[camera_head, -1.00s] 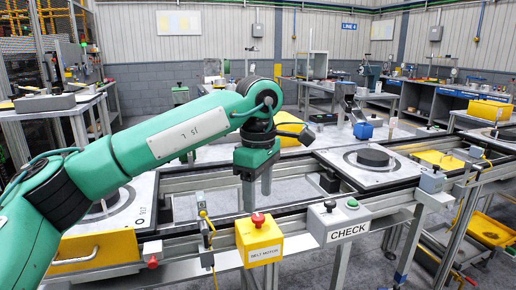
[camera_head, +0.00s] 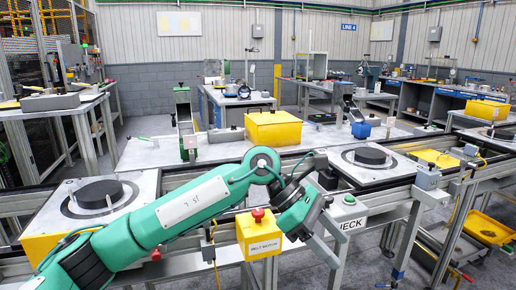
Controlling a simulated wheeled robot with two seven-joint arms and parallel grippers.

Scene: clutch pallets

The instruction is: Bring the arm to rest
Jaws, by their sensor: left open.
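My left arm comes in from the lower left, a green arm lying low across the front of the conveyor. Its left gripper (camera_head: 332,250) hangs at the front edge, beside the yellow belt motor box and in front of the CHECK panel. Its fingers are open with nothing between them. The arm hides part of the conveyor rail and of the CHECK sign. My right gripper is not in view.
Pallets with dark discs sit at left (camera_head: 98,196) and right (camera_head: 370,157). A yellow bin (camera_head: 273,128) stands behind.

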